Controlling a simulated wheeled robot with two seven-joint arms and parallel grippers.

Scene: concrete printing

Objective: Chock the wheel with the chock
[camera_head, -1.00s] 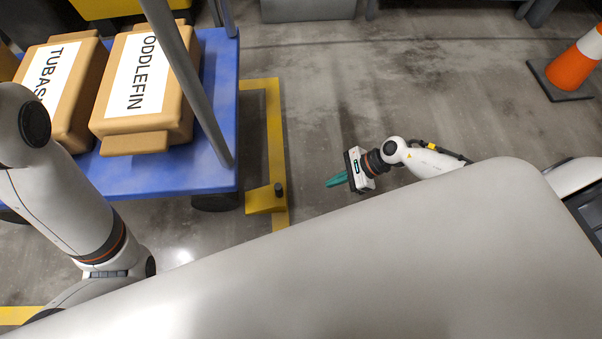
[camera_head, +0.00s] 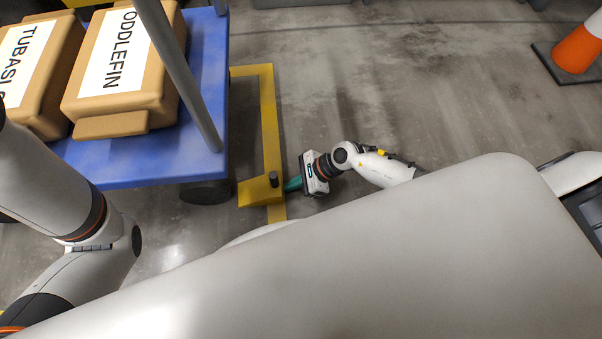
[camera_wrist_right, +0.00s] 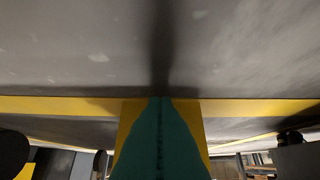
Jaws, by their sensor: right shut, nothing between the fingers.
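The chock (camera_head: 255,193) is a yellow wedge with a dark upright knob. It sits on the floor by the yellow floor line, just right of the cart's dark wheel (camera_head: 205,193), with a small gap visible between them. My right gripper (camera_head: 292,184) has teal fingers and is shut and empty, low by the chock's right side. In the right wrist view the shut fingers (camera_wrist_right: 160,145) cover the middle of the yellow chock (camera_wrist_right: 130,115); whether they touch it I cannot tell. My left arm shows at the left, but its gripper is out of view.
The blue cart (camera_head: 150,172) carries tan boxes (camera_head: 125,75) and has a grey upright post (camera_head: 180,75). An orange and white cone (camera_head: 577,52) stands at the far right. The concrete floor between the cart and the cone is open.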

